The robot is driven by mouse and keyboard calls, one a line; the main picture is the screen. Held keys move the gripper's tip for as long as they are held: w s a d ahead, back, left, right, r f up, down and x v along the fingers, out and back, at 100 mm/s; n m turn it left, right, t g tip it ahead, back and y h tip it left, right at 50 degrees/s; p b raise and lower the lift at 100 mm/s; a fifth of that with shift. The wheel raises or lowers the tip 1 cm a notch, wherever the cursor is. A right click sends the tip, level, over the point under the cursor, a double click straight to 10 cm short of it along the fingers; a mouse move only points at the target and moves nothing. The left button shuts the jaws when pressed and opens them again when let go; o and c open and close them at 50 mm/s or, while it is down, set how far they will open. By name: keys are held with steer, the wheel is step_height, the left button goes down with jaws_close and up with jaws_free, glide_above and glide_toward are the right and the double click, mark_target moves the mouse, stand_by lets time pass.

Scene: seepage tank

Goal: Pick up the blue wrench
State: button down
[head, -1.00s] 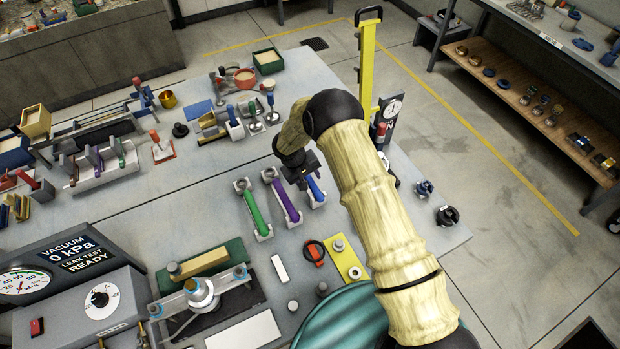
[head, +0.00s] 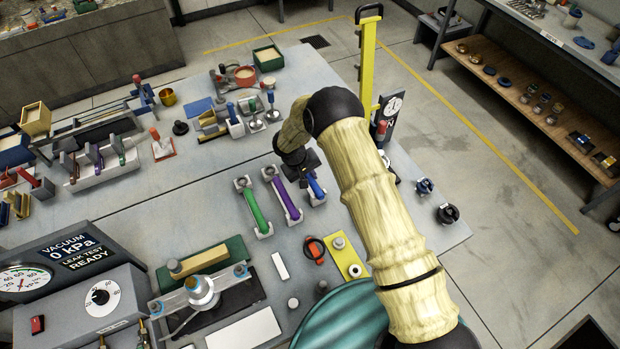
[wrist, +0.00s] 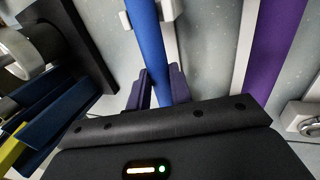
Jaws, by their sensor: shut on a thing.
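The blue wrench (head: 317,188) is at the right end of a row of three coloured wrenches in the head view. Its upper part is hidden behind my gripper (head: 311,177). In the wrist view the blue wrench (wrist: 148,40) runs down between the two dark fingers of my gripper (wrist: 158,88), which are shut on it. The wrench still lies at its light holder; I cannot tell any gap beneath it.
A purple wrench (head: 286,200) and a green wrench (head: 255,210) lie just left of it. A yellow post (head: 367,65) and a dial gauge (head: 391,108) stand close to my arm on the right. Bare table lies left of the green wrench.

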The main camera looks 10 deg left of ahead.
mark_target(309, 177)
steer(key=shift+r, duration=0.15)
step_height(309, 177, up, 10)
steer(key=b, duration=0.4)
stand_by(0.4)
steer(key=c, duration=1.9)
jaws_free()
jaws_close()
steer(key=shift+d+f, duration=0.1)
steer(key=shift+f, duration=0.1)
